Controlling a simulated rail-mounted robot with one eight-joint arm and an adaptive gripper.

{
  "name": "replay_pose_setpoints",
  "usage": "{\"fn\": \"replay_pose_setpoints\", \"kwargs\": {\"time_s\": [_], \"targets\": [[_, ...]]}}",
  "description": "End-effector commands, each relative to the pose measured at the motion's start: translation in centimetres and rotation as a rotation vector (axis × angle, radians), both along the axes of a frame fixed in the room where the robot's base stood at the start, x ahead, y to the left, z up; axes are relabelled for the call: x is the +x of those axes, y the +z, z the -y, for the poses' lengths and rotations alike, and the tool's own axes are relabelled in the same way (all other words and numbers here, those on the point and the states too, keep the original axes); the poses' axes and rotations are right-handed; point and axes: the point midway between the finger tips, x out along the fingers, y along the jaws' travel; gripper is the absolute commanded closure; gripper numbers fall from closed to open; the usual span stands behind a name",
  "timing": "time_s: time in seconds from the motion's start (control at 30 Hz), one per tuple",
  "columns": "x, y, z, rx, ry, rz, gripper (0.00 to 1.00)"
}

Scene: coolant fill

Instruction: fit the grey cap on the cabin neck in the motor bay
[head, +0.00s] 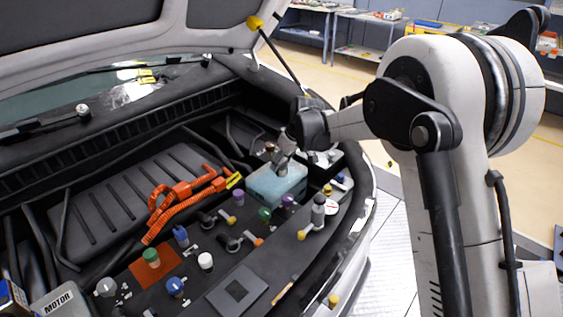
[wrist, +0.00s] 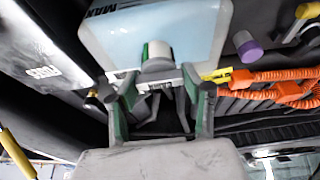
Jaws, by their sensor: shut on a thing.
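My gripper (wrist: 158,78) reaches down over the pale blue translucent tank (head: 277,186) in the motor bay; the gripper also shows in the head view (head: 284,158). It is shut on a light grey, round piece that looks like the grey cap (wrist: 158,56), with a green strip at its left side. The cap is in front of the tank, which is marked MAX in the wrist view (wrist: 185,25). I cannot tell whether the cap touches a neck or is apart from it. No neck can be made out as the cabin neck; the fingers hide what lies beneath.
Orange hoses (head: 185,193) lie left of the tank. Several coloured caps, including a green one (head: 151,257) and a white one (head: 205,262), stand in front. A grey bottle-like piece (head: 318,211) stands at right. The raised hood (head: 90,35) hangs above the bay.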

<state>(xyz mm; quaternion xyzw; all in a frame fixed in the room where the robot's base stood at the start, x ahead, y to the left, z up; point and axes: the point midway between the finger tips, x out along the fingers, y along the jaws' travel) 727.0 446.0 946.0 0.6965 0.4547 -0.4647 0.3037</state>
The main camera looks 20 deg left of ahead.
Motion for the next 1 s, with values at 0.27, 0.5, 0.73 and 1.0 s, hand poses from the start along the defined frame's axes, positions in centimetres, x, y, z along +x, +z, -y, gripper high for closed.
{"fn": "replay_pose_setpoints", "kwargs": {"time_s": [0.27,0.5,0.73,1.0], "targets": [[-0.11,-0.21,0.0,-0.002,-0.075,-0.001,0.78],[-0.06,-0.22,0.01,-0.001,-0.189,0.0,0.78],[-0.04,-0.16,0.04,-0.001,-0.273,-0.001,0.78],[-0.02,-0.11,0.05,-0.001,-0.28,-0.001,0.78]]}}
